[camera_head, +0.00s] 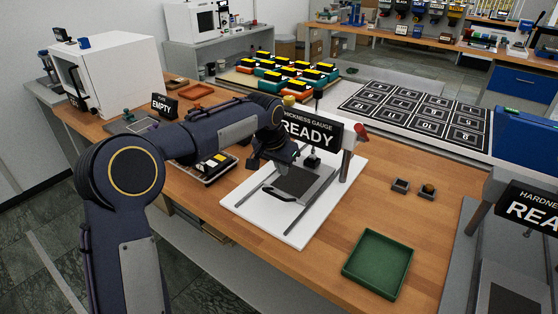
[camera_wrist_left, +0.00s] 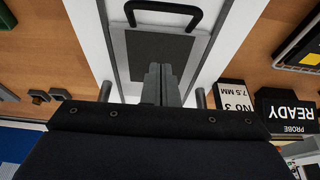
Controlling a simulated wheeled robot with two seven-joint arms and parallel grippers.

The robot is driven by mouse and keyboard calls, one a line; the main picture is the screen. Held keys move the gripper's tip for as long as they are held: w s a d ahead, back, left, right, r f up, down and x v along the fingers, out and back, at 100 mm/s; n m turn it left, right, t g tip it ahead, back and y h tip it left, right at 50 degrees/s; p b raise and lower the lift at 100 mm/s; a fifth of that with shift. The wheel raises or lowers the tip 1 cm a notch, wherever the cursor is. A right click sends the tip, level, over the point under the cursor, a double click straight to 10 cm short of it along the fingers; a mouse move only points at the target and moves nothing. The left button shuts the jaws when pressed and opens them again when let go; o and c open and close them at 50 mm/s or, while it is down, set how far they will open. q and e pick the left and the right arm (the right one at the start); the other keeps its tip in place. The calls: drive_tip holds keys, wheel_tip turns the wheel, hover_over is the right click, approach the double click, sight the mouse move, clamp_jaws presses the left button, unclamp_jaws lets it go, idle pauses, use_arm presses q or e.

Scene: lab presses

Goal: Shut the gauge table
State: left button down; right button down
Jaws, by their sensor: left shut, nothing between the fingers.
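The thickness gauge has a black sign reading READY (camera_head: 312,132) and a white base (camera_head: 250,217). Its gauge table (camera_head: 306,182) is a grey sliding plate with a dark pad, between two rails. A black handle (camera_head: 278,195) is on its front edge, with base showing in front of it. The table (camera_wrist_left: 205,47) and handle (camera_wrist_left: 163,8) also show in the left wrist view. My left gripper (camera_head: 277,168) is shut and empty, above the plate behind the handle; its fingers (camera_wrist_left: 161,78) overlap the pad in the wrist view. Contact cannot be told. My right gripper is not in view.
A green tray (camera_head: 378,264) and two small dark holders (camera_head: 401,185) lie to the right. A tray with a yellow-labelled block (camera_head: 211,166) is left of the base. The hardness tester (camera_head: 525,210) stands at the right edge. Wood is clear around the green tray.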

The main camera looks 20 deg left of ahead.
sight(284, 192)
use_arm(q)
drive_tip(key=x, duration=0.4)
drive_tip(key=s, duration=0.1)
drive_tip(key=s+a, duration=0.1)
drive_tip(key=s, duration=0.1)
drive_tip(key=shift+s+a+f, duration=0.1)
drive_tip(key=shift+s+f, duration=0.15)
drive_tip(key=shift+s, duration=0.15)
drive_tip(key=shift+a, duration=0.1)
drive_tip(key=shift+s+a, duration=0.15)
drive_tip(key=shift+s, duration=0.25)
drive_tip(key=s+a+b, duration=0.1)
drive_tip(key=s, duration=0.2)
drive_tip(key=s+a+b, duration=0.1)
drive_tip(key=s, duration=0.2)
drive_tip(key=s+a+b, duration=0.1)
drive_tip(key=s, duration=0.3)
drive_tip(key=shift+a, duration=0.25)
drive_tip(key=shift+w, duration=0.1)
